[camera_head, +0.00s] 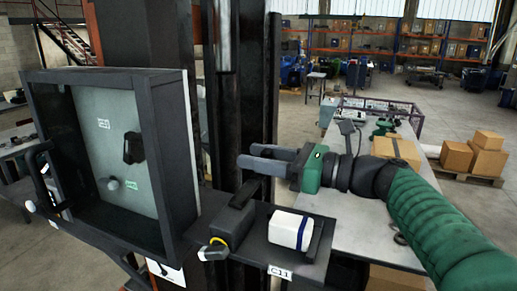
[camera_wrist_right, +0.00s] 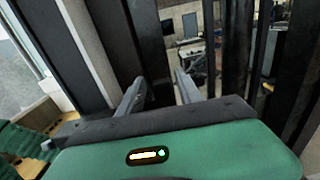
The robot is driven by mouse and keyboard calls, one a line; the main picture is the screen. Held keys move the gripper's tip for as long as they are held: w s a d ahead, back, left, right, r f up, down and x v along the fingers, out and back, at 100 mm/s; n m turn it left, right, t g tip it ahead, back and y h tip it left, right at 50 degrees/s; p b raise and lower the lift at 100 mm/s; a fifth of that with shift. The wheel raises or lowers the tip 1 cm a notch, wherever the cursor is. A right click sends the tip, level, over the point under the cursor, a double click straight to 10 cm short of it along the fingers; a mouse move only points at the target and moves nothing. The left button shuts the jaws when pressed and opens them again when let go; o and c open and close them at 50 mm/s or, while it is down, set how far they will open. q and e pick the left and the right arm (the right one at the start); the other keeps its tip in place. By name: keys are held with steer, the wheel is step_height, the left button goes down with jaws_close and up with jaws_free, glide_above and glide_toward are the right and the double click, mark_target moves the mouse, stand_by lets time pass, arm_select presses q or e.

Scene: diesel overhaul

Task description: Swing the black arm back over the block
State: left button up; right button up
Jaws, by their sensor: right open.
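My right gripper (camera_head: 262,158) reaches in from the right with its grey fingers spread and nothing between them. Its fingers also show in the right wrist view (camera_wrist_right: 160,84), apart and empty. It is above the small shelf, in front of dark uprights. A dark block (camera_head: 232,222) with a raised black top part stands on the shelf, below and left of the fingers, apart from them. I cannot tell whether that part is the black arm. A black handle (camera_head: 133,148) sits on a pale panel at left, and another (camera_head: 46,175) is on the frame's left side. My left gripper is out of view.
The shelf (camera_head: 318,248), labelled C11, also holds a white block (camera_head: 292,229) with a blue band. A deep dark frame (camera_head: 163,155) juts out at left. A grey table (camera_head: 352,225) lies under my right arm. Cardboard boxes (camera_head: 488,155) stand at right.

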steer(key=shift+d, duration=0.75)
steer(key=shift+c, duration=0.8)
steer(key=shift+d, duration=0.45)
steer(key=c, duration=0.5)
steer(key=shift+c, duration=1)
steer(key=shift+s+a, duration=0.2)
jaws_close()
steer(key=shift+a, duration=0.2)
steer(key=shift+w+a, duration=0.15)
steer(key=shift+w, duration=0.1)
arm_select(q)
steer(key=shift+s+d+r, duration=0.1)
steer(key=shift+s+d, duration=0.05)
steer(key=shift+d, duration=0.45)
arm_select(e)
steer(key=shift+s, duration=0.1)
